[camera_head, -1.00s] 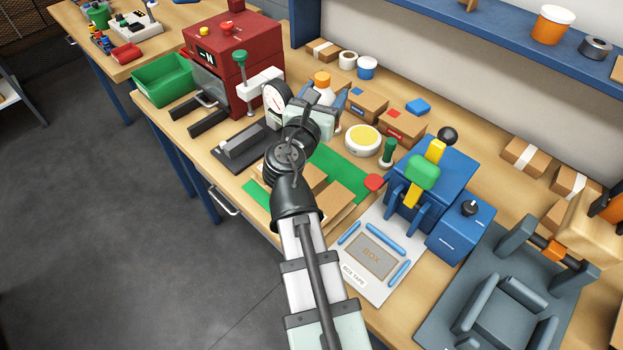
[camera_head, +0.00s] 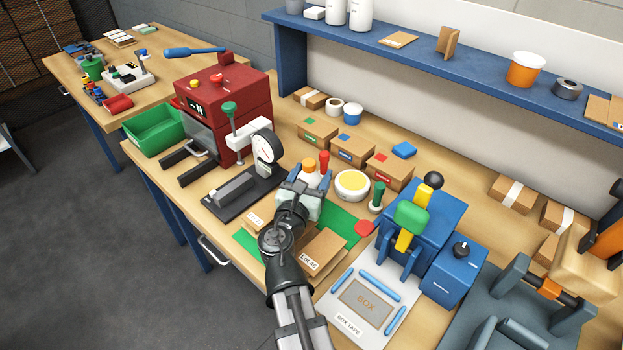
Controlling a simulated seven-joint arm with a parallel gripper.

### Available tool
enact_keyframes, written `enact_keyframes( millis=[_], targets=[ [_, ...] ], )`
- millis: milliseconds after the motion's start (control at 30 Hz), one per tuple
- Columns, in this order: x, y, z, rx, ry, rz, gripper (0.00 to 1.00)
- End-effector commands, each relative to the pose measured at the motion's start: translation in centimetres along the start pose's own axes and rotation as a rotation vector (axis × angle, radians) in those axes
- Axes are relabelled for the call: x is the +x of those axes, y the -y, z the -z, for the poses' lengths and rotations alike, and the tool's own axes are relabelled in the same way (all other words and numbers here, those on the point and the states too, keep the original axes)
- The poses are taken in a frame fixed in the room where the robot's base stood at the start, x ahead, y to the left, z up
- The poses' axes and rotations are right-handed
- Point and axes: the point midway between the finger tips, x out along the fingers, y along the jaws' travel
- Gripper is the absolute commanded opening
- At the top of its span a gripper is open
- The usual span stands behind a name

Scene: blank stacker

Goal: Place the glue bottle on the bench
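The glue bottle (camera_head: 309,167), white with an orange cap, stands about upright in the middle of the bench area, behind my gripper in this view. My gripper (camera_head: 307,182) points away from the camera, with its fingers on either side of the bottle, and appears shut on it. The bottle's lower part is hidden by the gripper, so I cannot tell whether its base touches the wooden bench (camera_head: 450,210). A green mat (camera_head: 345,222) lies just in front and to the right.
A red-handled tool (camera_head: 323,162) and a yellow-topped round tub (camera_head: 353,185) are close on the right. A black-based dial gauge stand (camera_head: 262,150) is close on the left. Small cartons (camera_head: 352,151) line the back. Flat packets (camera_head: 322,250) lie in front.

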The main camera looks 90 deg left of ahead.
Motion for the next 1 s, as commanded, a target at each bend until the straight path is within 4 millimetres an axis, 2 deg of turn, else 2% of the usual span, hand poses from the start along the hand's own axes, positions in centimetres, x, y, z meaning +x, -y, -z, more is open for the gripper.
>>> enact_keyframes(
  millis=[133, 533, 567, 800, 1000],
  targets=[
    [-0.01, 0.01, 0.82, 0.0, 0.0, 0.0, 0.15],
    [0.0, 0.0, 1.12, -0.001, 0.001, 0.0, 0.15],
    [0.0, 0.0, 1.18, -0.001, 0.0, 0.0, 0.68],
    [0.0, 0.01, 1.13, 0.0, 0.0, 0.0, 0.91],
    [0.0, 0.0, 1.12, 0.0, 0.0, 0.0, 0.92]
  ],
)
